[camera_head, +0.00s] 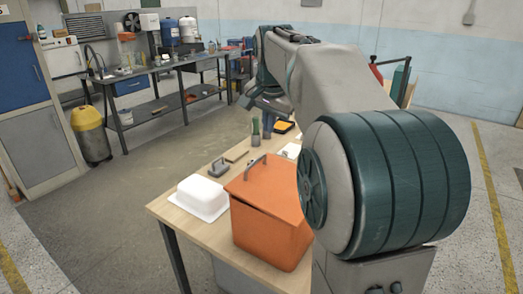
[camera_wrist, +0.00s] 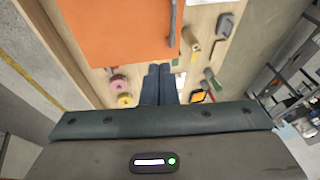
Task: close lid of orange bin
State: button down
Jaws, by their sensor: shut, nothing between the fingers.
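The orange bin (camera_head: 262,238) stands on the wooden table in the head view, partly hidden on its right by my arm. Its orange lid (camera_head: 272,190) lies over the opening, with a dark gap along the near edge; I cannot tell its exact angle. A grey handle (camera_head: 252,167) is on the lid's far left edge. In the wrist view the lid (camera_wrist: 115,30) fills the upper left, its handle (camera_wrist: 173,22) beside it. My gripper (camera_wrist: 159,72) is shut and empty, its fingers together above the table, near the handle and apart from it.
A white butter-dish-like box (camera_head: 202,198) stands left of the bin. A grey tool (camera_head: 218,168) lies behind it. Pink and yellow rolls (camera_wrist: 121,91) and a yellow-black item (camera_wrist: 198,96) lie near my fingers. The floor left of the table is clear.

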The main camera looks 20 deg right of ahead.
send_over(256, 163)
jog(key=s+d, duration=0.2)
jog(key=s, duration=0.1)
notch_tip(256, 163, down, 9)
jog(key=shift+w+a+f+p, duration=0.25)
jog(key=shift+w+f, duration=0.2)
jog(key=shift+f, duration=0.15)
jog(key=shift+w+a+f+p, duration=0.1)
jog(key=shift+w+a+f, duration=0.15)
jog(key=shift+w+f, duration=0.3)
jog(key=shift+w+a+f, duration=0.1)
jog(key=shift+a+f, duration=0.05)
jog(key=shift+f, duration=0.2)
jog(key=shift+f, duration=0.1)
jog(key=shift+w+a+f+b, duration=0.2)
jog(key=shift+f+b, duration=0.2)
jog(key=shift+f, duration=0.2)
jog(key=shift+w+a+f+b, duration=0.2)
jog(key=shift+f+b, duration=0.15)
jog(key=shift+f, duration=0.2)
jog(key=shift+s, duration=0.1)
jog(key=d+p+v, duration=0.1)
jog(key=p+v, duration=0.1)
jog(key=v, duration=1.2)
jog(key=shift+w+d+r, duration=0.15)
jog(key=shift+w+r, duration=0.05)
jog(key=shift+w, duration=0.05)
